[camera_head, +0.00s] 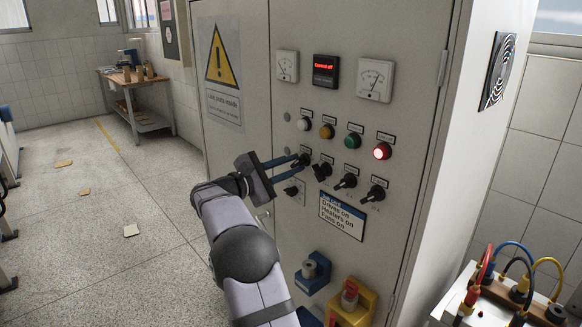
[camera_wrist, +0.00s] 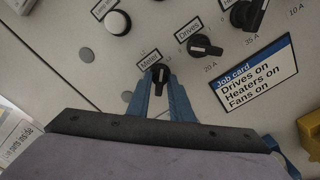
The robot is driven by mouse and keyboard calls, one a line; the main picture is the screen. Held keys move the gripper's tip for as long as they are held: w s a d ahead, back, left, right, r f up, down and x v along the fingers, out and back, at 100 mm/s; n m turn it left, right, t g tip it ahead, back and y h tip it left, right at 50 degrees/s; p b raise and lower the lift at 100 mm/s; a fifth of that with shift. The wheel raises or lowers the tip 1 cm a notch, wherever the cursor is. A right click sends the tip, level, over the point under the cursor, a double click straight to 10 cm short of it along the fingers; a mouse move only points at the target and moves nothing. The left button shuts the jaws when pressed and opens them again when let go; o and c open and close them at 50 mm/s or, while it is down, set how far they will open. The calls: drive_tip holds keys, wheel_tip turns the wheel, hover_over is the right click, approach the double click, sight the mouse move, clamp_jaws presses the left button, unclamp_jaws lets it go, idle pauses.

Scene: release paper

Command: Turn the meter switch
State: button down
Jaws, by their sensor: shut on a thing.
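The meter switch (camera_wrist: 159,75) is a small black rotary knob under a "Meter" label on the grey cabinet. In the wrist view it sits between the tips of my gripper (camera_wrist: 160,82), whose blue fingers are shut on it. In the head view my gripper (camera_head: 297,164) reaches the leftmost knob of the upper switch row from the left. The knob is partly hidden there by the fingers. Its pointer looks roughly upright in the wrist view; its exact setting is too small to read.
To the right are the Drives knob (camera_wrist: 205,47) and more black knobs (camera_head: 346,181). A job card (camera_head: 341,216) reads "Drives on, Heaters on, Fans on". Above are button lamps, with the red one (camera_head: 382,151) lit, a red display (camera_head: 325,68) and dial gauges (camera_head: 375,80).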

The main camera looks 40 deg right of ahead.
drive_tip(key=c, duration=1.8)
unclamp_jaws()
drive_tip(key=shift+c, duration=0.2)
drive_tip(key=shift+a, duration=0.1)
drive_tip(key=a+b, duration=0.2)
drive_tip(key=a, duration=0.5)
